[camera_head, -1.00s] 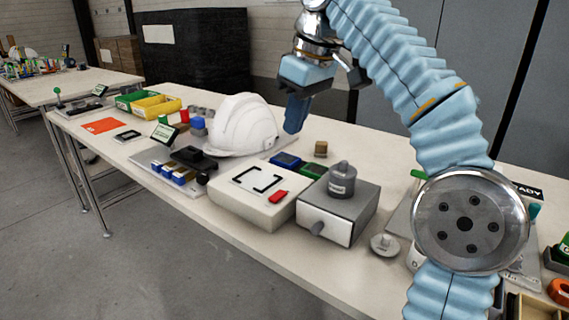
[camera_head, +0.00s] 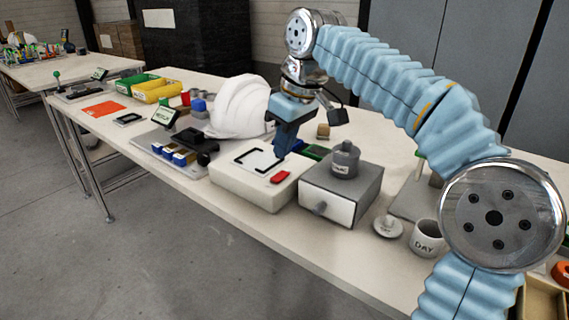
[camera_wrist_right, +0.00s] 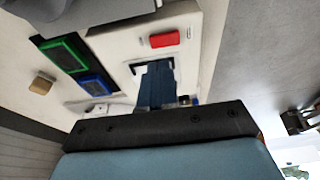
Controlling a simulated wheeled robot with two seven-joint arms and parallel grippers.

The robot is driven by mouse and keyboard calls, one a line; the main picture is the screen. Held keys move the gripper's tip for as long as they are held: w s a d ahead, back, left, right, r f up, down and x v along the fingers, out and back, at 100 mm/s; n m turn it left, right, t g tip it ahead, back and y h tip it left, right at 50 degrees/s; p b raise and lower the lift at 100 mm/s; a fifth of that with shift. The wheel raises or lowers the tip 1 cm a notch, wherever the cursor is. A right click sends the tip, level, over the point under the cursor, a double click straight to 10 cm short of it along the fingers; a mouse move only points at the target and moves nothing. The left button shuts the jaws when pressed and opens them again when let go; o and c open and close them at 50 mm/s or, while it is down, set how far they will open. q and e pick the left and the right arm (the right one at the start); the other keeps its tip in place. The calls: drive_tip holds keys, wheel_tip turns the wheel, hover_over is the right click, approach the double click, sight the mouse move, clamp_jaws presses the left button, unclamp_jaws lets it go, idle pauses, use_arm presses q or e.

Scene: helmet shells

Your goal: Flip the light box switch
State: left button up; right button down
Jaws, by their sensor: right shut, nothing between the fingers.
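The light box (camera_head: 238,189) is a white block on the table with a black-cornered frame on its top. Its red switch (camera_head: 281,177) sits on the top near the right front corner. The switch also shows in the right wrist view (camera_wrist_right: 164,40), just beyond the fingertips. My right gripper (camera_head: 281,153) is shut and empty, pointing down above the back right part of the box. In the right wrist view its blue fingers (camera_wrist_right: 156,84) lie over the framed area, apart from the switch in the picture. My left gripper is not in view.
A grey drawer box (camera_head: 335,195) with a grey lidded pot (camera_head: 345,160) on it stands right of the light box. A white helmet shell (camera_head: 240,108) is behind. Blue and green pads lie behind the box. A DAY cup (camera_head: 426,240) stands at the right.

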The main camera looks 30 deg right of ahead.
sight(276, 175)
drive_tip(key=shift+f+b, duration=0.3)
drive_tip(key=shift+f, duration=1.55)
drive_tip(key=shift+f, duration=0.15)
drive_tip(key=shift+s, duration=0.1)
drive_tip(key=shift+s+a+r, duration=0.2)
drive_tip(key=shift+s+a, duration=0.05)
drive_tip(key=shift+a, duration=0.45)
drive_tip(key=shift+r, duration=0.1)
